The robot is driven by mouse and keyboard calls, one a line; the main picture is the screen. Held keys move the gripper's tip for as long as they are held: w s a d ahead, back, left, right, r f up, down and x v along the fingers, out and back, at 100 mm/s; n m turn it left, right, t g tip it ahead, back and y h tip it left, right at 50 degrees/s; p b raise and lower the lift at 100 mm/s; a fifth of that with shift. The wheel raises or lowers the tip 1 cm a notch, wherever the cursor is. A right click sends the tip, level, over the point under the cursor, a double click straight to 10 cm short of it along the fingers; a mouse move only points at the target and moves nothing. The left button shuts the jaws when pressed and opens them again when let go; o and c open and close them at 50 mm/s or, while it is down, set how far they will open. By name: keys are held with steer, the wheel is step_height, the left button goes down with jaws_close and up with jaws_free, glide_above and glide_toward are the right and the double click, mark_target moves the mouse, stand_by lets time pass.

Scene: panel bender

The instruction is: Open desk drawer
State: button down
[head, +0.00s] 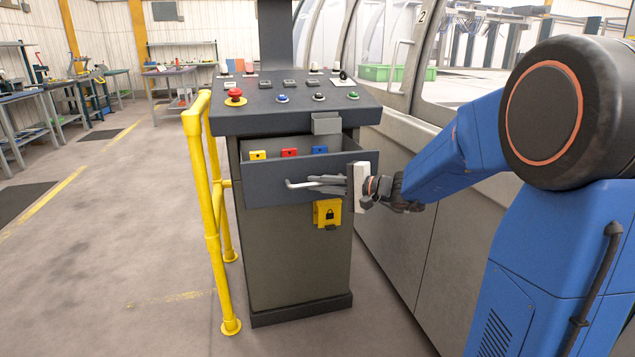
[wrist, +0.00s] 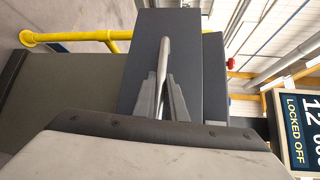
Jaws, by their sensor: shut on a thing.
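The desk drawer (head: 265,190) is a dark grey drawer under the control desk's sloped top, and it stands pulled out. Red, yellow and blue padlock-like items show inside it. Its light bar handle (head: 300,184) runs across the front. My gripper (head: 325,184) reaches in from the right and is shut on the handle near its right part. In the wrist view the drawer front (wrist: 150,60) fills the middle, and the fingers (wrist: 163,98) close on both sides of the handle (wrist: 164,60). The fingertips' exact contact is small in the head view.
A yellow guard rail (head: 210,225) stands at the desk's left. The machine's grey panels (head: 390,255) stand close on the right. Open floor (head: 120,270) lies left of the rail.

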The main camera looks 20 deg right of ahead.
stand_by(0.3)
steer(key=c, duration=2.1)
jaws_free()
steer(key=shift+s+d, duration=0.1)
steer(key=v, duration=1.7)
steer(key=shift+s, duration=0.15)
